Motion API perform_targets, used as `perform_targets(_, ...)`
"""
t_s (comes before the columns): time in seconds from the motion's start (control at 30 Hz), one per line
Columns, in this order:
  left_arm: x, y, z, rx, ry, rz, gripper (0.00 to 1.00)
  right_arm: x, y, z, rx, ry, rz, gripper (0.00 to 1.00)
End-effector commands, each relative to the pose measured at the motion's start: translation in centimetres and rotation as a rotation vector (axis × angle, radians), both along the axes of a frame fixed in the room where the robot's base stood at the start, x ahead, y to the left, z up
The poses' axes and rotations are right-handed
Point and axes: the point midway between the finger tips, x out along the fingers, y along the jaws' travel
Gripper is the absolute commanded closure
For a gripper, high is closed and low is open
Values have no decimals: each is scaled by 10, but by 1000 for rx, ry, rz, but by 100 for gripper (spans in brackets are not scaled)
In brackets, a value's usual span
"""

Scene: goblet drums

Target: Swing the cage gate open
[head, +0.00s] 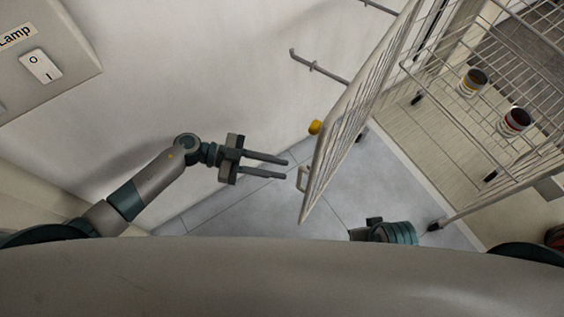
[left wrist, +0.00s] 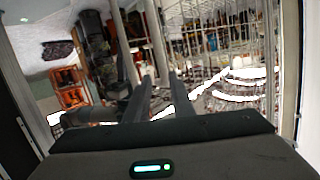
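The cage gate (head: 352,115) is a pale wire-mesh panel in the head view. It stands out at an angle from the wire cage (head: 470,130), with a gap between its free lower end and the cage front. A small pale handle (head: 302,179) sticks out from its left side near that end. My left gripper (head: 286,169) is open and empty, its fingers pointing right, just left of the handle and apart from it.
Two small drums (head: 472,82) (head: 514,122) stand inside the cage. A yellow knob-like thing (head: 315,127) is beside the gate. Grey floor (head: 235,205) below my left gripper is clear.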

Motion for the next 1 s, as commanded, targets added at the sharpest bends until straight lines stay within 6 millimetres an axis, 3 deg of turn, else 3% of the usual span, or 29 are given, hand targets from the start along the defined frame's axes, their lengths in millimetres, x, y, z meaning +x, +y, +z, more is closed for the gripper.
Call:
perform_targets(0.77, 3, 1, 1, -2, -4, 4, 78, 0, 0, 7, 0, 0, 0, 100)
perform_targets(0.87, 3, 1, 2, -2, -4, 4, 98, 0, 0, 7, 0, 0, 0, 100)
perform_targets(1.0, 3, 1, 2, -2, -5, 6, 100, 0, 0, 7, 0, 0, 0, 100)
